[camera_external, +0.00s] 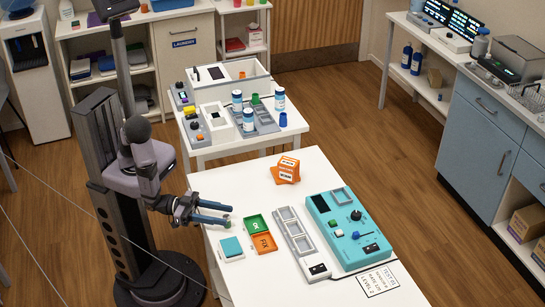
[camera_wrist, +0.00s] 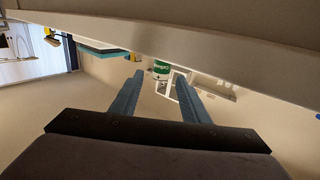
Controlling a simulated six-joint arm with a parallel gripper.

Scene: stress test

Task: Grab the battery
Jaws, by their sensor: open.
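I cannot clearly pick out the battery. A small green-and-white cylinder (camera_wrist: 161,69) with lettering shows beyond and between my fingertips in the wrist view; it may be the battery, but I cannot be sure. In the external view a small greenish object (camera_external: 227,221) lies at the fingertips, partly hidden and too small to name. My gripper (camera_external: 229,214) reaches over the left edge of the white front table (camera_external: 240,185). In the wrist view my gripper (camera_wrist: 158,78) has its two blue fingers apart, with nothing held between them.
A green OK tray (camera_external: 256,226) and an orange FIX tray (camera_external: 264,243) lie near my gripper, with a teal-topped pad (camera_external: 231,247). Bottles (camera_external: 248,120) crowd the rear table.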

